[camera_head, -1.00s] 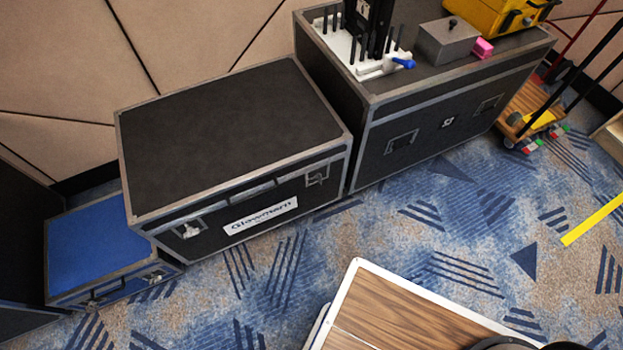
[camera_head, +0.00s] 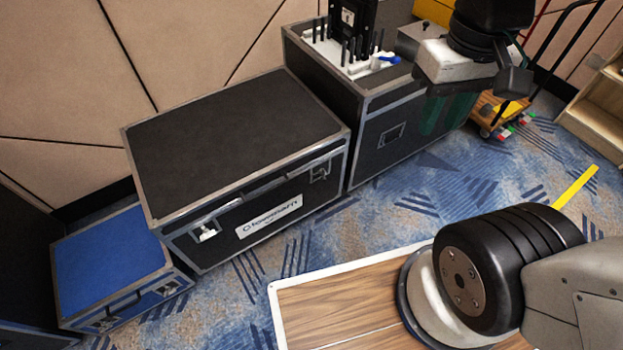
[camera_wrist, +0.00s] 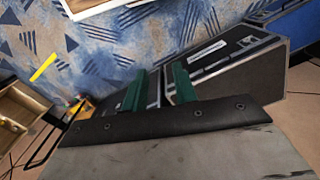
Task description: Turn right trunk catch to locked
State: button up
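The black trunk (camera_head: 235,135) with metal edges and a white label (camera_head: 269,216) stands against the wall in the head view. Its right catch (camera_head: 319,173) is on the front face near the right end, and its left catch (camera_head: 206,233) has a pale plate. The right catch is too small to tell its setting. My gripper (camera_head: 447,113) is right of the trunk, in front of the taller case, touching neither catch. In the wrist view my gripper (camera_wrist: 158,88) shows two green fingers apart with nothing between them. The trunk's label (camera_wrist: 207,52) shows beyond them.
A taller black case (camera_head: 384,135) stands right of the trunk, with a white rack (camera_head: 365,65) on top. A blue case (camera_head: 108,262) stands at left. A wood-topped surface (camera_head: 335,300) is in the foreground. Open carpet (camera_head: 375,215) lies before the trunk.

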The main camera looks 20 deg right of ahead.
jog(key=w+d+f+g, duration=0.3)
jog(key=w+f, duration=0.8)
jog(key=f, duration=0.4)
jog(key=n+t+y, duration=0.4)
jog(key=t, duration=1.2)
send_near(323, 173)
jog(key=f, duration=0.1)
jog(key=x, duration=0.8)
jog(key=shift+w+d, duration=0.2)
jog(key=shift+r, duration=0.15)
jog(key=shift+c, duration=0.3)
